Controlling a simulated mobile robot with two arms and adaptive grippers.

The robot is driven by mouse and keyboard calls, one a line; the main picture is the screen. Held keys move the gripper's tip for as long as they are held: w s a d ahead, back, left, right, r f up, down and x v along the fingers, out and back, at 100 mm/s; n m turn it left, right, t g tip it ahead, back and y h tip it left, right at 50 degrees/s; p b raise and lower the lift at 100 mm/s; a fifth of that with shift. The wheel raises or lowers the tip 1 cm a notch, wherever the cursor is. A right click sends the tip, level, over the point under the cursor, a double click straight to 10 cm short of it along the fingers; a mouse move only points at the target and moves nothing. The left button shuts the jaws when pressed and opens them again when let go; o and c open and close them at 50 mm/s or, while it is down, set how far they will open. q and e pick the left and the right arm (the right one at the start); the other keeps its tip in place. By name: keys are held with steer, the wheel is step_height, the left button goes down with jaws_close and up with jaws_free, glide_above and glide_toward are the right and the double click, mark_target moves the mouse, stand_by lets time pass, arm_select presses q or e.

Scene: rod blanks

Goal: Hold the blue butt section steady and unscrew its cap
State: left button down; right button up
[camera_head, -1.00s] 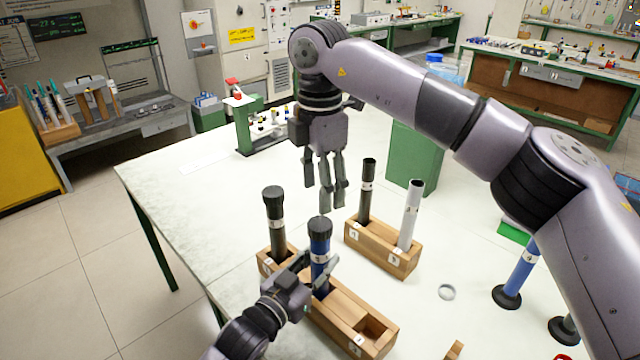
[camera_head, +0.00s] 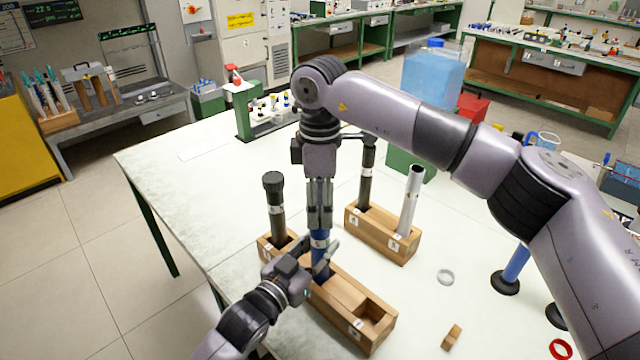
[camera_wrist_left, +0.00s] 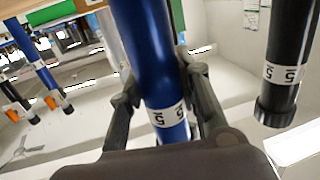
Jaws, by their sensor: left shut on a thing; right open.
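The blue butt section (camera_head: 320,243) stands upright in the near wooden block (camera_head: 345,302). In the left wrist view it is a blue tube (camera_wrist_left: 150,55) with a white band marked 5. My left gripper (camera_head: 322,264) is shut around it from the side, one finger on each side. My right gripper (camera_head: 320,218) points straight down over the top of the blue section. Its fingers are open, on either side of the top, and hide the dark cap. I cannot tell whether they touch the cap.
A black capped section (camera_head: 275,205) stands close left in the same block. Behind right, another wooden block (camera_head: 400,246) holds a black tube (camera_head: 366,180) and a grey tube (camera_head: 411,205). A ring (camera_head: 445,277) and a small wood piece (camera_head: 451,337) lie at right.

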steer(key=shift+f, duration=0.55)
